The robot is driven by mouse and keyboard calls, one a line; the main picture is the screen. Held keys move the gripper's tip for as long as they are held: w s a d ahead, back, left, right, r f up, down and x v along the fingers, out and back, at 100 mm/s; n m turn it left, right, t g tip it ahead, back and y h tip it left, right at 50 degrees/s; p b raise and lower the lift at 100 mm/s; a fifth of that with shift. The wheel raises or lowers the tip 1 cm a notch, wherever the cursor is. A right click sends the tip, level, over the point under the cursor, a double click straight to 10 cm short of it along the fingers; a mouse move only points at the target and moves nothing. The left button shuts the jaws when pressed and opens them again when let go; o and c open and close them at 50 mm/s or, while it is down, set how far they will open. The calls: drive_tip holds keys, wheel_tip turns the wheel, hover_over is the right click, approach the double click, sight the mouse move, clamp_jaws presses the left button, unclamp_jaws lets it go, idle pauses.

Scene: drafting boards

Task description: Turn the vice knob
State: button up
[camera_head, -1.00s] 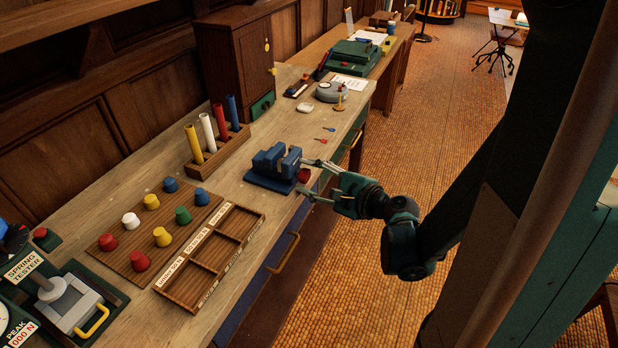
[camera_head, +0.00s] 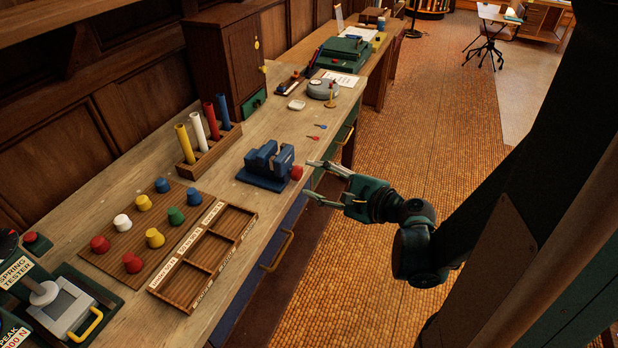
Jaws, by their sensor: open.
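The blue vice (camera_head: 267,165) stands near the front edge of the wooden bench. Its red knob (camera_head: 296,173) is on the vice's right side, at the bench edge, and is fully in sight. My gripper (camera_head: 309,179) is open and empty, with its two fingers pointing left toward the knob. The fingertips are just right of the knob, one above and one below its level in the picture, and seem apart from it. The exact gap in depth is hard to tell.
A compartment tray (camera_head: 205,262) and a board of coloured knobs (camera_head: 130,245) lie left of the vice. A rack with coloured tubes (camera_head: 209,150) stands behind it. Open floor (camera_head: 400,130) is to the right.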

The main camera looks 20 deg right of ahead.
drive_tip(key=v, duration=0.6)
drive_tip(key=shift+s, duration=0.15)
idle(0.3)
drive_tip(key=shift+r, duration=0.1)
drive_tip(key=m+g+y+p, duration=0.3)
drive_tip(key=m+g+p, duration=0.1)
drive_tip(key=m, duration=0.2)
approach(301, 173)
drive_tip(key=a, duration=0.1)
drive_tip(key=shift+w+f+m+g+p, duration=0.3)
drive_tip(key=shift+w+m, duration=0.45)
drive_tip(key=shift+m, duration=0.35)
drive_tip(key=shift+b+x, duration=0.9)
drive_tip(key=shift+x, duration=3)
